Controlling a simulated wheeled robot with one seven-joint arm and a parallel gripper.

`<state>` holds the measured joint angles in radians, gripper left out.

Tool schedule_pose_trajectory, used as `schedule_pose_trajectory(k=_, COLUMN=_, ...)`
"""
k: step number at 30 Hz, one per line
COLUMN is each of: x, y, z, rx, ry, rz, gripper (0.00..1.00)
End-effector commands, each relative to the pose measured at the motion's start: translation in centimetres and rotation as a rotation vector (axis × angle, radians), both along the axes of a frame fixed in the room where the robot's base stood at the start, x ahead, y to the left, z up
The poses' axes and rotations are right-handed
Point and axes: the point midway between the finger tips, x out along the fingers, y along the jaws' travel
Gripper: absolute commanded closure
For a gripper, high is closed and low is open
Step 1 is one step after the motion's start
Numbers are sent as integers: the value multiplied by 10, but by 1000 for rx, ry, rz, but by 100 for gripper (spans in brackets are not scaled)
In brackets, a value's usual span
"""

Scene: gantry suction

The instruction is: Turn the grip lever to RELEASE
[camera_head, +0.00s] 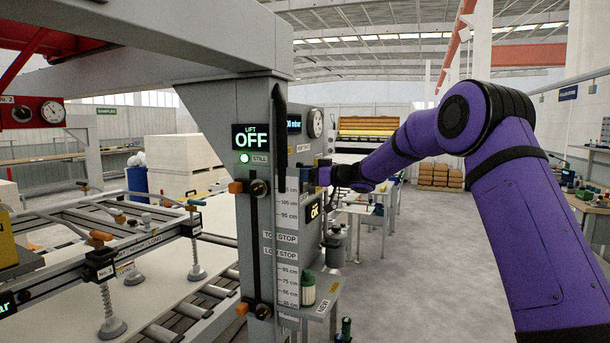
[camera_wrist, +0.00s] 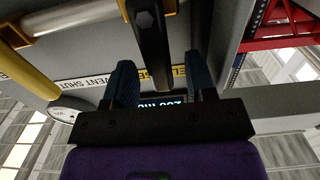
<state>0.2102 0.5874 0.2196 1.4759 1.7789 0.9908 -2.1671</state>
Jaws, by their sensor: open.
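The dark grip lever (camera_wrist: 152,45) shows in the wrist view as a bar with a hexagonal end, coming down from the top edge. My gripper (camera_wrist: 160,88) is open, with one blue finger on each side of the lever; I cannot tell whether either touches it. A yellow label (camera_wrist: 179,74) with partly covered letters lies behind the lever. In the head view my gripper (camera_head: 322,177) is at the right side of the grey column (camera_head: 262,110), and the lever cannot be made out there.
A lit display (camera_wrist: 172,98) is partly hidden behind my gripper. A yellow handle (camera_wrist: 27,76) and a pale pipe (camera_wrist: 85,14) lie to the left in the wrist view. In the head view, a suction frame (camera_head: 130,250) stands left of the column, and the floor (camera_head: 420,270) to the right is clear.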

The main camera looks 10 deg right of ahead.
Motion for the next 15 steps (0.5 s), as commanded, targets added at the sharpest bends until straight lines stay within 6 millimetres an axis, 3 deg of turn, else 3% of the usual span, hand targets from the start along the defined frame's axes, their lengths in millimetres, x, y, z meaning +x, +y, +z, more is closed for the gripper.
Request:
schedule_pose_trajectory(k=5, x=-7, y=-12, z=0, rx=-1, ry=1, rz=-3, gripper=49)
schedule_pose_trajectory(k=15, x=-44, y=-62, z=0, rx=-1, ry=1, rz=-3, gripper=49)
